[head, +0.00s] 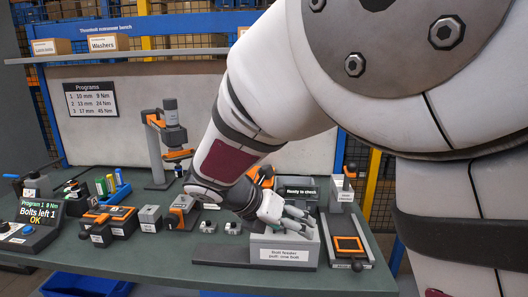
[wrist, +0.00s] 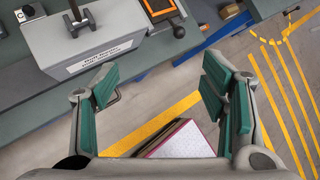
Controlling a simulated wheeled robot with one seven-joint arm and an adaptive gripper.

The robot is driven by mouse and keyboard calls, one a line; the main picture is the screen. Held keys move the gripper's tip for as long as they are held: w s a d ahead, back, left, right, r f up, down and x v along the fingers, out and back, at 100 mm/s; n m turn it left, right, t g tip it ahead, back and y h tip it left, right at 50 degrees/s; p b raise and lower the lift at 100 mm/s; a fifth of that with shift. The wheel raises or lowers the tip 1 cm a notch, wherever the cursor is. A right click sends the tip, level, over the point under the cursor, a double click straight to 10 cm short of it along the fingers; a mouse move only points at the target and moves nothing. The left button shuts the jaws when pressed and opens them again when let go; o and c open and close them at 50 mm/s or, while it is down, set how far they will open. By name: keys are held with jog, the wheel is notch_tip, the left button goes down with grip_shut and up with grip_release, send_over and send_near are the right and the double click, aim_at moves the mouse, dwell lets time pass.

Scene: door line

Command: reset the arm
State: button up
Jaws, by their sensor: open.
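My gripper (head: 285,217) is at the end of my arm, which reaches down from the upper right in the head view. It is over or close to the grey bolt feeder box (head: 284,250); the exact gap cannot be told. In the wrist view my gripper (wrist: 162,85) has its green-padded fingers wide apart with nothing between them. The bolt feeder (wrist: 95,40) lies beyond the left finger there, and the floor shows between the fingers. My arm hides part of the bench behind it.
A shelf with cartons (head: 108,43) runs above. Yellow floor lines (wrist: 285,80) show beyond the bench.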

jog(key=s+d+r+m+g+y+p, duration=0.1)
jog(key=s+d+r+m+y, duration=0.15)
jog(key=s+d+m, duration=0.4)
jog(key=s+d+r+m+g+y+p, duration=0.1)
jog(key=s+d+r+m+g, duration=0.1)
jog(key=s+d+r+m, duration=0.35)
jog(key=s+d+r+m+t+y+p, duration=0.1)
jog(key=s+m+y, duration=0.3)
jog(key=s+m, duration=1.2)
jog(key=shift+s+d+r+m+t, duration=0.4)
jog(key=shift+m+t, duration=0.2)
jog(key=shift+m, duration=0.6)
